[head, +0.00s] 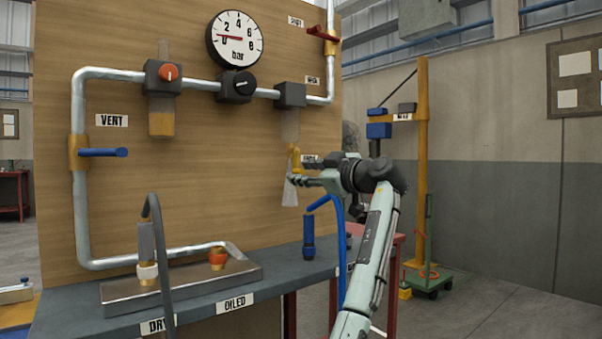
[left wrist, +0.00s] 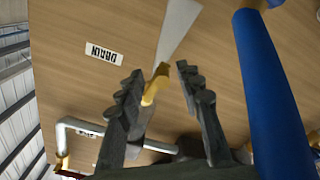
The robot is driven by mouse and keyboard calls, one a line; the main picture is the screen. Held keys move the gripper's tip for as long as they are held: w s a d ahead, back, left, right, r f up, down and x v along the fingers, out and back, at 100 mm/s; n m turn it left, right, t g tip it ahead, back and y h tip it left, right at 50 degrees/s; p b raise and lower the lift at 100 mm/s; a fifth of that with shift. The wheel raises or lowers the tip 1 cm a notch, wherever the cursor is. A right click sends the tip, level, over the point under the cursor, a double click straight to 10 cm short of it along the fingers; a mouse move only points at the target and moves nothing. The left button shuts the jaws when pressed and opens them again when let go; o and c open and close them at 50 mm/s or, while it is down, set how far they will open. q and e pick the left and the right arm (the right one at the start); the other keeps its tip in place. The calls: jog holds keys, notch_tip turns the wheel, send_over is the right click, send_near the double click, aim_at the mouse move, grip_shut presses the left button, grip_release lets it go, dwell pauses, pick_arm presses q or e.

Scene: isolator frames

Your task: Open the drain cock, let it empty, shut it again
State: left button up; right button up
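The yellow drain cock (head: 295,158) hangs under the pale, see-through bowl (head: 290,127) on the right of the pipe board. A whitish, widening streak (head: 289,194) shows below the cock and looks like a stream coming out. My left gripper (head: 301,173) is at the cock, with its fingers apart. In the left wrist view the yellow cock (left wrist: 156,84) lies between the two open fingers (left wrist: 160,78), closer to the left one. I cannot tell whether a finger touches it. The pale streak (left wrist: 178,32) runs away from it. My right gripper is not in view.
A blue hose (head: 340,235) runs close beside my arm; a large blue tube (left wrist: 270,90) fills the right of the wrist view. The bench (head: 300,262) lies below. A gauge (head: 235,39), regulator knob (head: 244,86) and blue-handled vent valve (head: 102,152) are on the board.

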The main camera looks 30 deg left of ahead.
pick_arm(q)
jog(key=v, duration=1)
jog(key=shift+s+d, duration=0.2)
jog(key=shift+d, duration=0.1)
